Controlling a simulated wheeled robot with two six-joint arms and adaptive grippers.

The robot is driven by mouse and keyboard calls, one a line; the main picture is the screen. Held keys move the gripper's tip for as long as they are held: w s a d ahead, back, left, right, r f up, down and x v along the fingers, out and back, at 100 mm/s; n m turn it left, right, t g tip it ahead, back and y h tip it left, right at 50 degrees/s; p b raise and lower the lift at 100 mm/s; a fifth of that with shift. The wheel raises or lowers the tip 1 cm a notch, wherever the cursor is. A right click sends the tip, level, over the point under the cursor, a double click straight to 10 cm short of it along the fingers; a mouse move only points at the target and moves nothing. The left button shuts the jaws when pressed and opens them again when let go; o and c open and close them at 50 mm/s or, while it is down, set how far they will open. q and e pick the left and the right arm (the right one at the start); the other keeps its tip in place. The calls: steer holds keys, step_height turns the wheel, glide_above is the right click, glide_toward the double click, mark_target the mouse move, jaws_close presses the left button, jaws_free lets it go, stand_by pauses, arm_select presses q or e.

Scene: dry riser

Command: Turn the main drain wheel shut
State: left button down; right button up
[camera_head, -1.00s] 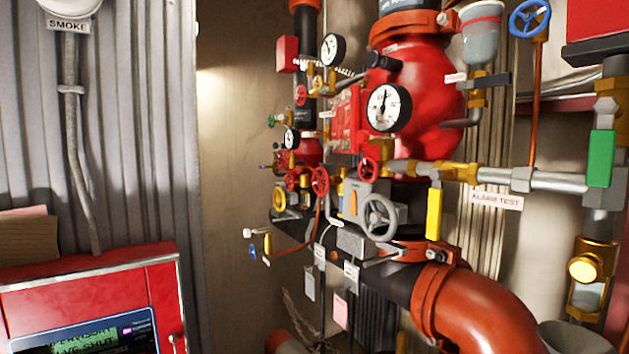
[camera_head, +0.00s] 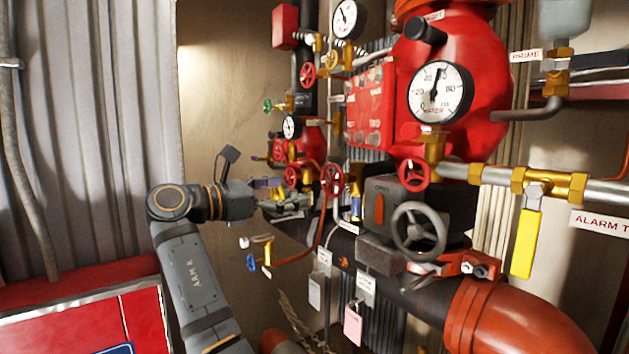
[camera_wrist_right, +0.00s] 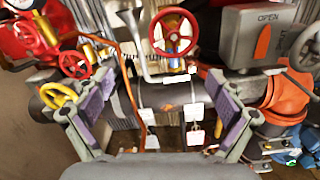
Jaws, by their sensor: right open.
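No readable label shows which wheel is the main drain's. In the head view, a red handwheel (camera_head: 333,180) sits just right of my right gripper (camera_head: 288,196). In the right wrist view, a red handwheel (camera_wrist_right: 173,32) lies beyond the gap between my right gripper's fingers (camera_wrist_right: 178,78), which are spread and empty. A yellow handwheel (camera_wrist_right: 60,95) is beside the left finger, outside the gap; I cannot tell if they touch. In the head view the gripper hides the yellow wheel's place. A grey handwheel (camera_head: 419,229) is on a box with an indicator. My left gripper is out of view.
A yellow lever (camera_head: 526,243), a gauge (camera_head: 440,92) and a blue-handled valve (camera_head: 252,262) surround the red riser. Tags (camera_head: 353,325) hang below the black pipe. A red panel (camera_head: 80,325) stands at lower left. Bare wall lies left of the pipework.

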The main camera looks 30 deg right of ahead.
mark_target(329, 182)
steer(key=s+d, duration=0.1)
steer(key=s+d+r+p, duration=0.1)
steer(key=d, duration=0.1)
steer(key=s+d+r+p, duration=0.1)
steer(key=shift+d+r, duration=0.1)
steer(key=shift+d, duration=0.3)
steer(key=d, duration=0.1)
steer(key=w+d+p, duration=0.1)
steer(key=d+p, duration=0.1)
steer(key=shift+w+d+f, duration=0.3)
steer(key=shift+f, duration=0.1)
steer(key=shift+w+d+f+p, duration=0.1)
steer(key=shift+w+d+p, duration=0.1)
steer(key=shift+d, duration=0.3)
steer(key=shift+w+d+f+p, duration=0.1)
steer(key=shift+d+p, duration=0.05)
steer(key=shift+d, duration=0.35)
steer(key=shift+s+d, duration=0.15)
steer(key=shift+s, duration=0.15)
steer(key=shift+c, duration=2.6)
steer(key=c, duration=0.7)
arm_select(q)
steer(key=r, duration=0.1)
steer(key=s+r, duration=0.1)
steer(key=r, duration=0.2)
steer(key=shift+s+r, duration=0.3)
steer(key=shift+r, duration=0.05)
arm_select(e)
steer(key=shift+o, duration=0.2)
steer(key=shift+m, duration=0.3)
